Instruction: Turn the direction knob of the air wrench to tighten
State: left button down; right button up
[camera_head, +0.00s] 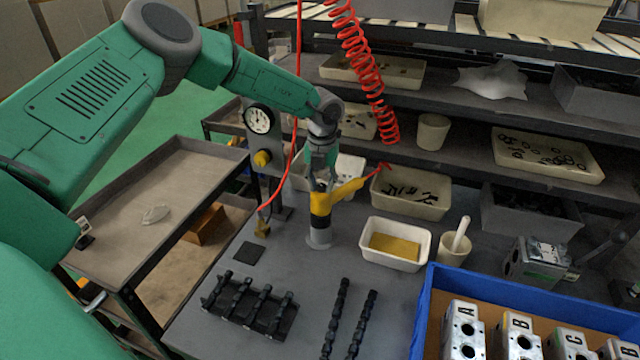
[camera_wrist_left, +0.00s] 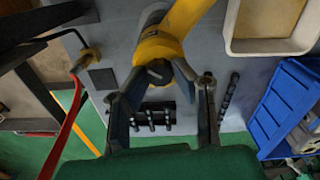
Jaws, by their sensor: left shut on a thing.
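The yellow air wrench (camera_head: 322,203) stands nose down on a grey cylindrical stand (camera_head: 318,238) on the bench, its handle pointing right toward the red hose. My left gripper (camera_head: 321,180) is above it, pointing down, with its fingers at the top end of the wrench. In the left wrist view the gripper (camera_wrist_left: 160,76) has its fingertips on either side of the dark direction knob (camera_wrist_left: 158,72) and is shut on it. The yellow wrench body (camera_wrist_left: 165,45) shows beyond. The knob's setting cannot be read. My right gripper is not in view.
A red coiled hose (camera_head: 362,60) hangs above the wrench. A white tray with a yellow sponge (camera_head: 394,245) and a blue crate of lettered metal blocks (camera_head: 424,310) stand to the right. A dark rack (camera_head: 250,305) and two dark bars (camera_head: 335,320) lie in front. A gauge (camera_head: 259,119) stands behind left.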

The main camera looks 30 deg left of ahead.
aim_at(320, 185)
pick_arm(q)
jog(key=shift+s+d+m, duration=0.1)
jog(key=shift+d+m, duration=0.15)
jog(key=shift+m, duration=0.05)
jog(key=shift+a+f+m, duration=0.1)
jog(key=shift+a+m, duration=0.55)
jog(key=shift+m, duration=0.35)
jog(key=shift+d, duration=0.35)
jog(key=shift+a, duration=0.2)
jog(key=shift+d, duration=0.1)
jog(key=c, duration=1.3)
grip_release()
jog(key=r, duration=1.2)
jog(key=shift+w, duration=0.25)
